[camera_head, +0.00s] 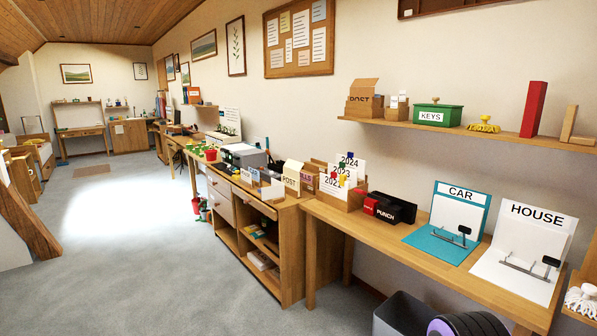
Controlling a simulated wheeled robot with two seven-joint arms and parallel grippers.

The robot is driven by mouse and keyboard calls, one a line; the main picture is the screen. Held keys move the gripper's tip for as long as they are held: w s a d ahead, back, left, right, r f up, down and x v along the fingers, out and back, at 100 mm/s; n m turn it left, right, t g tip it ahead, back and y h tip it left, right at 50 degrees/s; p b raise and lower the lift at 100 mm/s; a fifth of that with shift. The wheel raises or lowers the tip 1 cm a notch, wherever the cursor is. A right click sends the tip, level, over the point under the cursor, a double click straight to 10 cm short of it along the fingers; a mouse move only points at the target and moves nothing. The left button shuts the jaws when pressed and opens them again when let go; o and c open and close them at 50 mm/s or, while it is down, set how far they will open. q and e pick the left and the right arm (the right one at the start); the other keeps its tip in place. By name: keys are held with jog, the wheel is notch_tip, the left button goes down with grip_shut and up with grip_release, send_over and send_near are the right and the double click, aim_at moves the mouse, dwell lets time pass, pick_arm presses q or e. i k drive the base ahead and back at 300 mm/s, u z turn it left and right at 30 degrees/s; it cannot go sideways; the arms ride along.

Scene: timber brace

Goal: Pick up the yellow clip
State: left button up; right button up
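Small coloured clips sit on the year dividers marked 2024, 2023 and 2022 in a wooden file box (343,199) on the long wall table. Red, blue and green spots show among them. Neither of my grippers is in view.
Right of the file box are a black and red punch (389,208), a teal CAR stand (459,213) and a white HOUSE stand (528,243). A wall shelf (450,128) hangs above. A grey bin (402,315) stands below. The floor (150,270) at left is open.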

aim_at(342, 178)
jog(key=u, duration=0.2)
jog(key=i, duration=2)
jog(key=z, duration=0.15)
